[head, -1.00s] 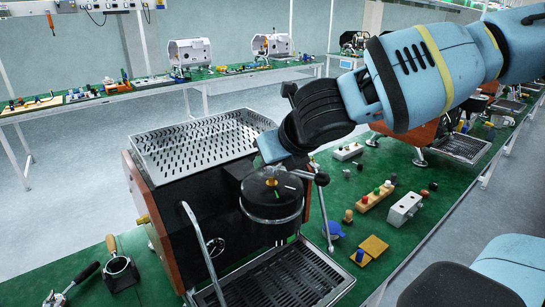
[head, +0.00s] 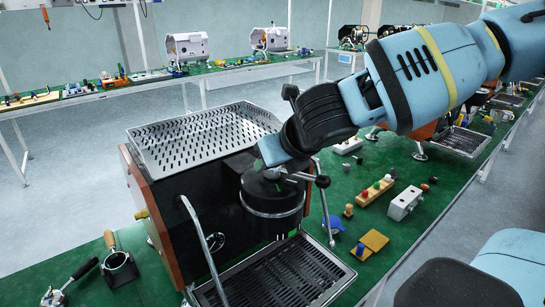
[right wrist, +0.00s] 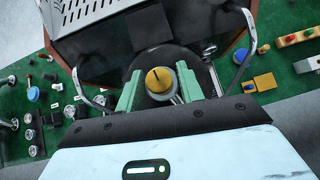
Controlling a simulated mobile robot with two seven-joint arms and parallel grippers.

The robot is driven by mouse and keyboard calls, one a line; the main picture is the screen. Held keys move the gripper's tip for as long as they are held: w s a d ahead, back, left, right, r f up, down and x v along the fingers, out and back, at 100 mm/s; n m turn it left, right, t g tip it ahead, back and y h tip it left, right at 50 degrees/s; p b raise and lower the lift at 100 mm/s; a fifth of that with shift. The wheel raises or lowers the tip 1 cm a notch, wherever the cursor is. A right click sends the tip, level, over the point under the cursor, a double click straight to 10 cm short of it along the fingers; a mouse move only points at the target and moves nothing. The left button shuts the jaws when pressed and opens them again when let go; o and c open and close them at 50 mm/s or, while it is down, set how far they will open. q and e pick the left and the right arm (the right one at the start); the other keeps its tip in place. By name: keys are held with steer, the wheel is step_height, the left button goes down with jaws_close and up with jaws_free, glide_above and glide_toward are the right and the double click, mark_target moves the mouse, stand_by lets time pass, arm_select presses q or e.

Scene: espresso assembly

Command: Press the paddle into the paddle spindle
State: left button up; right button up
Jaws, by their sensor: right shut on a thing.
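The espresso machine (head: 185,190) stands on the green bench with its black round group head (head: 270,200) at the front. My right gripper (head: 280,172) is above the group head's top, pointing down. In the right wrist view the green fingers of my right gripper (right wrist: 159,88) are closed around a yellow-topped round hub (right wrist: 160,80). The spindle is hidden, so I cannot tell how deeply the paddle sits. My left gripper is out of view.
A slatted drip tray (head: 285,275) is below the group head. A wooden block with coloured pegs (head: 375,192), a white block (head: 404,203) and yellow blocks (head: 373,241) lie to the right.

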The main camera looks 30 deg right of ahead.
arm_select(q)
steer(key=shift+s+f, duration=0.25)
arm_select(e)
steer(key=shift+f, duration=0.4)
steer(key=o, duration=0.8)
steer(key=shift+r, duration=0.1)
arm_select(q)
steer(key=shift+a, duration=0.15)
arm_select(e)
steer(key=o, duration=0.4)
steer(key=shift+c, duration=0.2)
steer(key=p+v, duration=0.1)
steer(key=v, duration=0.6)
steer(key=shift+r, duration=0.1)
steer(key=shift+s+r+p, duration=0.15)
steer(key=shift+p, duration=0.15)
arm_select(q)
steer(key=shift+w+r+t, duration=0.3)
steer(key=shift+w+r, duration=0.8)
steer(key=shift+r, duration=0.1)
arm_select(e)
steer(key=shift+s, duration=0.15)
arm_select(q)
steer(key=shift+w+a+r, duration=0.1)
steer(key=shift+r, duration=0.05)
